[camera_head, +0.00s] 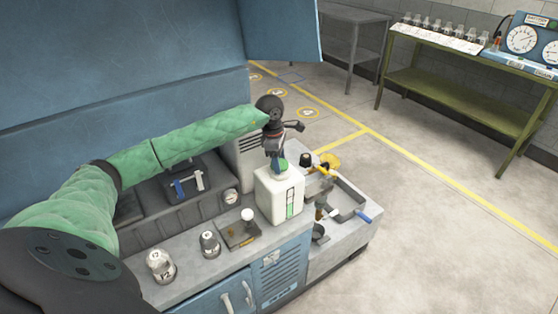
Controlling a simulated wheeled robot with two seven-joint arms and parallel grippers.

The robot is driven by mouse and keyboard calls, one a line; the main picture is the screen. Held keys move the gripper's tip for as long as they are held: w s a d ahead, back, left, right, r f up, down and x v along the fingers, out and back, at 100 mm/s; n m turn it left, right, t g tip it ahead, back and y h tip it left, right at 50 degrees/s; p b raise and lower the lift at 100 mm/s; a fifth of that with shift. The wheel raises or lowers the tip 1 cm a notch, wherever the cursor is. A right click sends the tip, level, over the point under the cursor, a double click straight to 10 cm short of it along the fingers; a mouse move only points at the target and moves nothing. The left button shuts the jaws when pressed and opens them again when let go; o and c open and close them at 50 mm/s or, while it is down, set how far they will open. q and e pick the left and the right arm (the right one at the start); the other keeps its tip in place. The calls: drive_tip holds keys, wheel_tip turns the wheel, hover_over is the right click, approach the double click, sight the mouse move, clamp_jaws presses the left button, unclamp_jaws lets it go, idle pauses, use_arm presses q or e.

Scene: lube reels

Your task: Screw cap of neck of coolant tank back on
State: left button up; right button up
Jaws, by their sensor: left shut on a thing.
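The white coolant tank (281,196) stands on the grey bench top, with a green level strip on its front face. My left gripper (276,158) points down right over the tank's neck at the top. It is shut on the cap (282,165), of which a green part shows between and beside the fingers. The gripper hides most of the neck, so I cannot tell whether the cap is seated on it. My right gripper is not in view.
A gauge (230,197), a white knob (247,214) and two jars (160,265) (209,243) stand left of the tank. A blue-ended lever (363,216) and other fittings crowd its right. A blue hood hangs above. A green table (460,90) stands beyond open floor.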

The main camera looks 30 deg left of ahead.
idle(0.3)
use_arm(q)
drive_tip(key=shift+f+m+b, duration=0.2)
drive_tip(key=shift+m+b, duration=0.5)
drive_tip(key=shift+b, duration=0.15)
drive_tip(key=m+b, duration=0.2)
drive_tip(key=m, duration=0.1)
drive_tip(key=shift+g, duration=0.3)
drive_tip(key=shift+r+m+b, duration=0.15)
drive_tip(key=shift+m+b, duration=0.2)
drive_tip(key=shift+m, duration=0.05)
drive_tip(key=shift+w+m+b, duration=0.1)
drive_tip(key=shift+m+b, duration=0.5)
drive_tip(key=shift+b, duration=0.05)
drive_tip(key=m+b, duration=0.2)
drive_tip(key=shift+m+g, duration=0.3)
drive_tip(key=shift+m+b, duration=0.4)
drive_tip(key=shift+m, duration=0.3)
